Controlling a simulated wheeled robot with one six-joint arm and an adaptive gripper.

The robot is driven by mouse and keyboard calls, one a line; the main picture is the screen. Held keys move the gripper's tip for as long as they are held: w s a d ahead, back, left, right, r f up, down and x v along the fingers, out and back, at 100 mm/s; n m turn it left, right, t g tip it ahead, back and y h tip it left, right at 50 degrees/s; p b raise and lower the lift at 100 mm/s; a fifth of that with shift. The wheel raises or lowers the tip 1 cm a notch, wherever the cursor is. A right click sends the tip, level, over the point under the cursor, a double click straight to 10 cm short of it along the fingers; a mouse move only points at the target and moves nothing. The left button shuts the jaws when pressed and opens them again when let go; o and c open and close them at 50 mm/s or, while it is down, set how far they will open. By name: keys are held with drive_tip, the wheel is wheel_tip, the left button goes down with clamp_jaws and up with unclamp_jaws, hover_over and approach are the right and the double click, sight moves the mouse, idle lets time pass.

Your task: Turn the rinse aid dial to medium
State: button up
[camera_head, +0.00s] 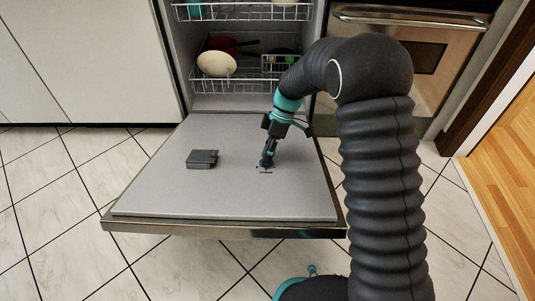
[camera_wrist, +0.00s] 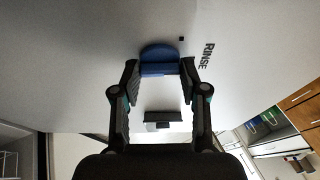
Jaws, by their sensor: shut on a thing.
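The rinse aid dial (camera_wrist: 159,54) is a round blue knob with a raised bar across it, set in the inner face of the open dishwasher door (camera_head: 225,195). In the wrist view my gripper (camera_wrist: 161,69) has one fingertip at each end of the bar and is shut on it. A small black mark (camera_wrist: 181,39) and the printed word RINSE (camera_wrist: 207,56) lie to the right of the dial. In the head view my gripper (camera_head: 267,160) reaches down to the door right of its middle and mostly hides the dial. The dial's setting cannot be read.
A dark grey box-like part (camera_head: 202,158) sits on the door left of my gripper. The lower rack (camera_head: 215,87) holds a cream plate (camera_head: 216,64) and a red pan (camera_head: 224,45). An oven (camera_head: 415,50) stands to the right.

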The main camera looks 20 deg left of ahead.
drive_tip(key=shift+w, duration=0.1)
drive_tip(key=o, duration=1.1)
drive_tip(key=shift+o, duration=0.2)
drive_tip(key=v, duration=1.2)
